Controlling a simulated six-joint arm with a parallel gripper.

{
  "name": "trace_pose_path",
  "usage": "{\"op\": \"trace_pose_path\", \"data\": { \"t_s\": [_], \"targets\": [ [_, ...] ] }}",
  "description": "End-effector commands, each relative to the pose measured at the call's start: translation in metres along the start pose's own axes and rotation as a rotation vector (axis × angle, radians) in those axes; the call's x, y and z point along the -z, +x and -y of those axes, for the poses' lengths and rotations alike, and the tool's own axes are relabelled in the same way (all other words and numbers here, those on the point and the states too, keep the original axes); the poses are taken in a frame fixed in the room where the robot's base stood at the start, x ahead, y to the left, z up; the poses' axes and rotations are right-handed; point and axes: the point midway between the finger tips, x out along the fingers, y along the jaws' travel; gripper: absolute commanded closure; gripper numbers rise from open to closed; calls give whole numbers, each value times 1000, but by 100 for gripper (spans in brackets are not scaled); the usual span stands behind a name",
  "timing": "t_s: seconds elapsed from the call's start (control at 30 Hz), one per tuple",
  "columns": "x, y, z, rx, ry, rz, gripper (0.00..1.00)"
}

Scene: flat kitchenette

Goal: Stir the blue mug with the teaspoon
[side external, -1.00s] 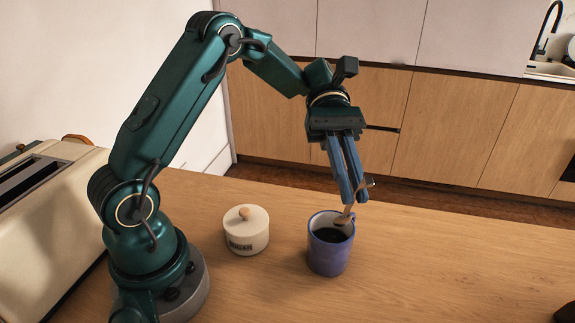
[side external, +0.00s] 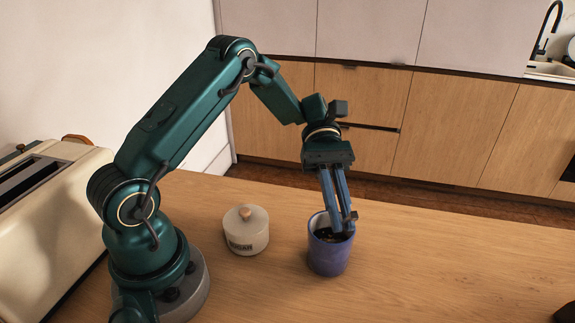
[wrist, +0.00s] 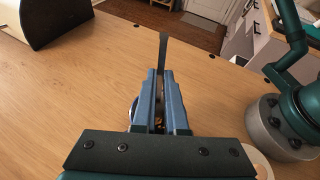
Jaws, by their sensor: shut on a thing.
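The blue mug (side external: 327,256) stands upright on the wooden counter, with dark liquid inside. My gripper (side external: 345,232) points down with its blue fingertips at the mug's mouth, over or just inside the rim. It is shut on the teaspoon, whose handle (wrist: 163,50) sticks out beyond the fingers in the wrist view. The spoon's bowl is hidden by the fingers and the mug. In the wrist view a sliver of the mug (wrist: 133,110) shows left of my gripper (wrist: 162,75).
A white lidded sugar pot (side external: 246,231) stands on the counter left of the mug. A cream toaster (side external: 50,220) is at the far left. A dark object (side external: 565,312) sits at the lower right edge.

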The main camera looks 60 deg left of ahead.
Motion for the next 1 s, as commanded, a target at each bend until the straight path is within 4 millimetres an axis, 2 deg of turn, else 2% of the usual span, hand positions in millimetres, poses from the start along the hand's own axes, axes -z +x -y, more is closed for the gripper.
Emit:
{"op": "trace_pose_path", "data": {
  "t_s": [0.43,1.0],
  "targets": [
    [29,0,0,0,-2,1,100],
    [33,0,0,0,0,0,100]
  ]
}}
